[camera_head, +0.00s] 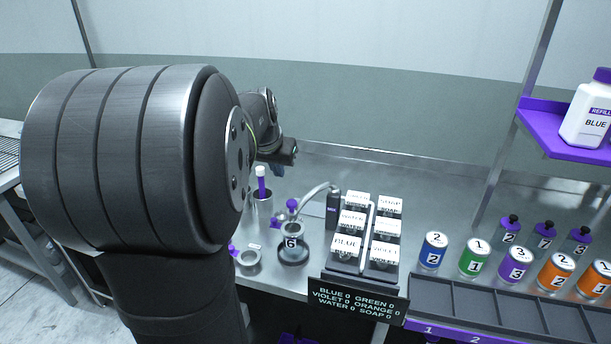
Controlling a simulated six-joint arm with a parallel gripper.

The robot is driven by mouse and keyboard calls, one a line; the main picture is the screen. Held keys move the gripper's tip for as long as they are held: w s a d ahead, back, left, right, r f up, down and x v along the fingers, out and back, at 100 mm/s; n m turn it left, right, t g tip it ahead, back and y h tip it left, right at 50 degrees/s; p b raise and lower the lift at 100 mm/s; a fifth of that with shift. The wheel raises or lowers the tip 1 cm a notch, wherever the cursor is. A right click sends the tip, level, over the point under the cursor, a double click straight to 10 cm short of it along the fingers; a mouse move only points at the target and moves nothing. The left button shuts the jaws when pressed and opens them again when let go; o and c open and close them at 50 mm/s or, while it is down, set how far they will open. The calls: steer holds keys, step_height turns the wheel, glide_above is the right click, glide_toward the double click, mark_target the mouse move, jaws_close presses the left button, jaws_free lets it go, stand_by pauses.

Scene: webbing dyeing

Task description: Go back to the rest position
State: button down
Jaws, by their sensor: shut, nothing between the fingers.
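My arm fills the left of the view. Its far end shows past the big dark joint, above the steel counter (310,180). My gripper (278,169) is small and partly hidden there, pointing down in the air near the back wall. It is shut, with nothing seen in it. Below and left of it, a white tube with a purple band (261,182) stands in a metal cup (262,208).
A flask marked 6 (292,246) and a small metal cup (249,260) stand near my arm. A dispenser rack (345,265) holds labelled blocks. Numbered cans (433,250) and purple-capped bottles (509,231) stand right. A refill bottle (588,118) sits on a purple shelf (545,130).

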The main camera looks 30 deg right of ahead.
step_height(320, 180, down, 7)
steer(key=shift+s, duration=0.25)
stand_by(0.3)
steer(key=shift+d, duration=0.1)
step_height(320, 180, up, 7)
step_height(320, 180, down, 6)
steer(key=w+d+f, duration=0.1)
steer(key=w, duration=0.6)
steer(key=shift+w+d, duration=0.4)
